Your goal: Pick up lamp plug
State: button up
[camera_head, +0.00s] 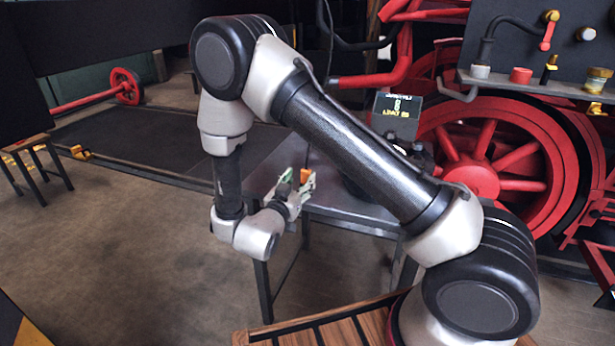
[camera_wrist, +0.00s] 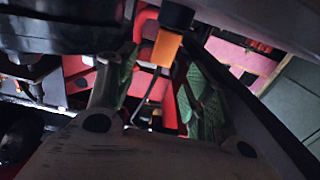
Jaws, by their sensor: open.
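A small orange block with a dark cap, which looks like the lamp plug (camera_wrist: 166,48), shows at the top middle of the wrist view. In the head view the lamp plug (camera_head: 305,175) is a small orange patch at my gripper, above the grey table. My gripper (camera_head: 293,186) is open, with its fingers around the orange piece as far as I can see. In the wrist view my gripper (camera_wrist: 162,80) has green-padded fingers on both sides, with the orange piece in the gap between them. Whether either finger touches it I cannot tell.
The grey metal table (camera_head: 345,207) stands under my gripper. A red spoked wheel (camera_head: 480,180) and red pipes are at the right. A shelf (camera_head: 540,82) with small parts is at upper right.

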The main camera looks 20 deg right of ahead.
aim_at(305, 172)
jog(key=x, duration=0.6)
jog(key=shift+w+r, duration=0.1)
jog(key=shift+w, duration=0.05)
grip_shut()
